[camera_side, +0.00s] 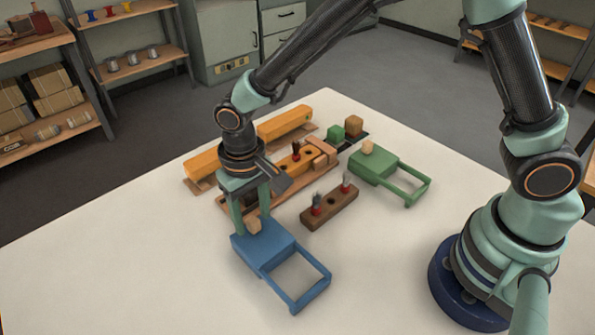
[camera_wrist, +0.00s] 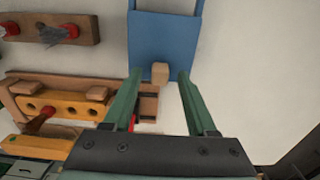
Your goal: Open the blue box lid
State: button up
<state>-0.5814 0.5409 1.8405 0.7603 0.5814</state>
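The blue box (camera_side: 278,249) stands at the front of the white table. Its flat solid part carries a small wooden knob (camera_side: 254,225), and an open blue frame (camera_side: 318,283) extends from it toward the lower right. In the wrist view the blue panel (camera_wrist: 165,42) is at the top, with the knob (camera_wrist: 160,73) near its lower edge. My gripper (camera_side: 252,221) points down at the knob. In the wrist view my gripper (camera_wrist: 160,76) has its green fingers apart, one on each side of the knob, with gaps between.
A brown block (camera_side: 330,209) with bristle tufts lies right of the blue box. A similar green box (camera_side: 374,166) with an open frame is behind it. Orange and wooden fixtures (camera_side: 285,124) lie behind my gripper. The table's front left (camera_side: 130,245) is clear.

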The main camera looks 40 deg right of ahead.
grip_shut()
dwell(1.3)
